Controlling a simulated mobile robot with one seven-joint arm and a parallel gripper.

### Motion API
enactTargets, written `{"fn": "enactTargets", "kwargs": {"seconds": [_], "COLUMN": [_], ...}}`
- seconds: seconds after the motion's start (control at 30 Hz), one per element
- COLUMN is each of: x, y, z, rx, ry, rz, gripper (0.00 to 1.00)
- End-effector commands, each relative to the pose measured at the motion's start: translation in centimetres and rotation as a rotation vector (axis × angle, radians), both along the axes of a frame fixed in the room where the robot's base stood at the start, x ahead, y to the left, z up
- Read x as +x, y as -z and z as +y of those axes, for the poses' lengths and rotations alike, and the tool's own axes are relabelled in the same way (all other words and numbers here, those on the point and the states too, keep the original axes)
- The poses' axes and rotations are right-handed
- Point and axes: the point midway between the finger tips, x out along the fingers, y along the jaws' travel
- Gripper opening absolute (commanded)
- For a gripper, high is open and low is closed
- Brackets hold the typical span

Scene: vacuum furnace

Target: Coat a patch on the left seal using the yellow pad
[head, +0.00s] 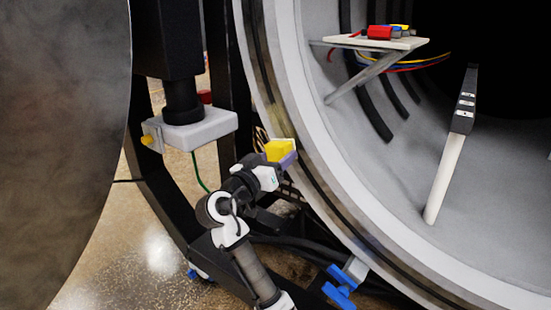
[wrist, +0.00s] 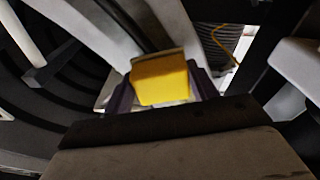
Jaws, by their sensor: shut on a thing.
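The yellow pad (head: 279,151) is held at the end of my arm in the head view, close to the left part of the furnace's round rim. My gripper (head: 283,158), with purple fingers, is shut on it. In the wrist view the pad (wrist: 160,80) sits between the purple fingers (wrist: 163,92). The left seal (head: 262,65) looks like the dark ring band along the rim. In the wrist view this dark band (wrist: 125,22) runs just behind the pad. I cannot tell whether the pad touches it. No coated patch can be made out.
A white box (head: 195,130) with a yellow knob stands left of the pad. A blue clamp (head: 340,287) is at the lower rim. A white shelf (head: 375,42) with red, blue and yellow parts and a leaning white-and-black stick (head: 452,145) are inside the chamber.

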Motion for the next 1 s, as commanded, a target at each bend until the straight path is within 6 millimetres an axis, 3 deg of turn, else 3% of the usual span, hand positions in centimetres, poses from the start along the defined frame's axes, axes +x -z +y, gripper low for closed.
{"fn": "enactTargets", "kwargs": {"seconds": [1.0], "x": [1.2], "y": [0.0], "z": [-0.8], "rx": [-0.001], "ry": [0.0], "rz": [-0.001], "gripper": [0.33]}}
